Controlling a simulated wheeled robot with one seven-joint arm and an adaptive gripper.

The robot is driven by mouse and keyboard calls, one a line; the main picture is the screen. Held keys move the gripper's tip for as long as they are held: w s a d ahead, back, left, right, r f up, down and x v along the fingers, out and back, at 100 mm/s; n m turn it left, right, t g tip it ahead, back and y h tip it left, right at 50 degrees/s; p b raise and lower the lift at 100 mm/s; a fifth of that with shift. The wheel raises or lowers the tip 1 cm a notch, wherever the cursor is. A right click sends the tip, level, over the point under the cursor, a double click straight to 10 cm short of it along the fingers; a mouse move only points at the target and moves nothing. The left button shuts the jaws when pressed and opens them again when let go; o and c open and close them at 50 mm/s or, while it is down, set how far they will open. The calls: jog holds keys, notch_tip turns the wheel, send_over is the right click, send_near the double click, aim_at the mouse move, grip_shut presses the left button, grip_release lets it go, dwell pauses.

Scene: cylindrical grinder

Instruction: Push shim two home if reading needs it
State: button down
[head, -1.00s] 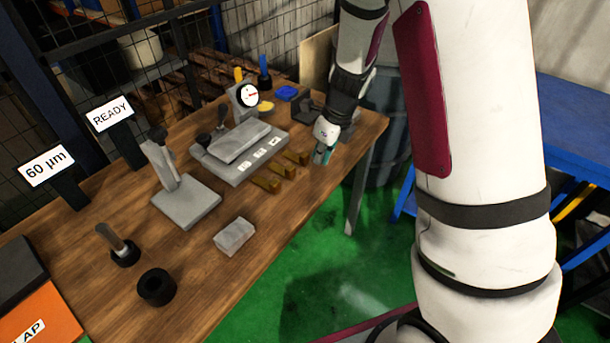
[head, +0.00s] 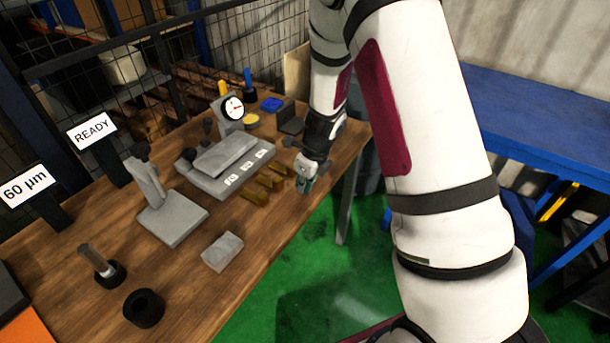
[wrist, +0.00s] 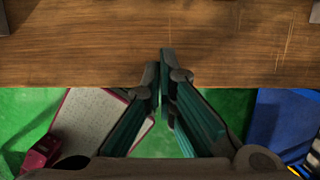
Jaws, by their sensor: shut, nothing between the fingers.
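Three brass shims stick out of the front of a grey fixture (head: 232,165): a near one (head: 253,196), a middle one (head: 269,183) and a far one (head: 280,169). White labels mark their slots, too small to read surely. How deep each shim sits is unclear. A dial gauge (head: 233,107) with a red needle stands behind the fixture. One sign reads "60 µm" (head: 27,187) and another "READY" (head: 92,131). My gripper (head: 303,186) is shut and empty, right of the shims by the bench's front edge. Its closed fingertips show in the wrist view (wrist: 160,68), with no shim there.
A grey stand (head: 172,219), a grey block (head: 222,251), a black ring (head: 144,307) and a handled tool in a holder (head: 102,267) occupy the left of the wooden bench (head: 190,290). A dark bracket (head: 291,118) stands behind my gripper. Green floor lies beyond the front edge.

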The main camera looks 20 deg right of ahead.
aim_at(275, 179)
jog(key=x, duration=0.2)
jog(key=shift+w+a+f, duration=0.1)
jog(key=shift+w+f, duration=0.05)
jog(key=shift+f, duration=0.2)
jog(key=shift+w+a+r, duration=0.15)
jog(key=shift+w+a, duration=0.55)
jog(key=shift+w, duration=0.2)
jog(key=shift+w+a, duration=0.35)
jog(key=shift+w, duration=0.3)
jog(key=w+a, duration=0.1)
jog(key=w, duration=0.1)
jog(key=w+a+b, duration=0.1)
jog(key=w+a, duration=0.1)
jog(key=shift+w, duration=0.1)
